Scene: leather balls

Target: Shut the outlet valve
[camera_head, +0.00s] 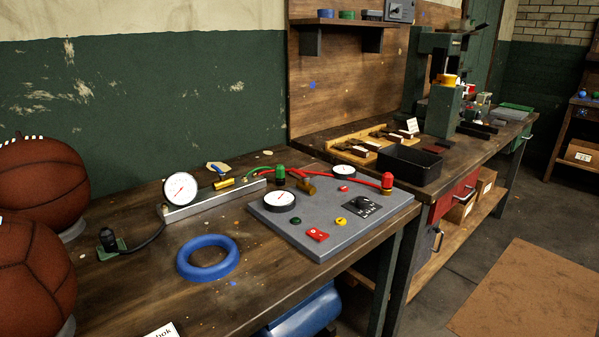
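A grey control panel (335,222) lies on the workbench. A green knob (280,172) stands at its back left and a red knob (387,181) at its right, with a red hose (345,177) running between them. A brass fitting with a red handle (300,178) sits at the panel's back edge. Another brass fitting (224,184) with a blue handle (216,167) sits left of the panel, by a grey bar (215,199). I cannot tell which is the outlet valve or whether either is open. My gripper is not in view.
A blue ring (207,270) lies on the bench front. A dial gauge (181,189) stands behind it. Leather basketballs (38,183) sit on supports at the left. A black tray (403,164) and a green press (441,105) stand on the bench beyond. Floor at the right is mostly clear.

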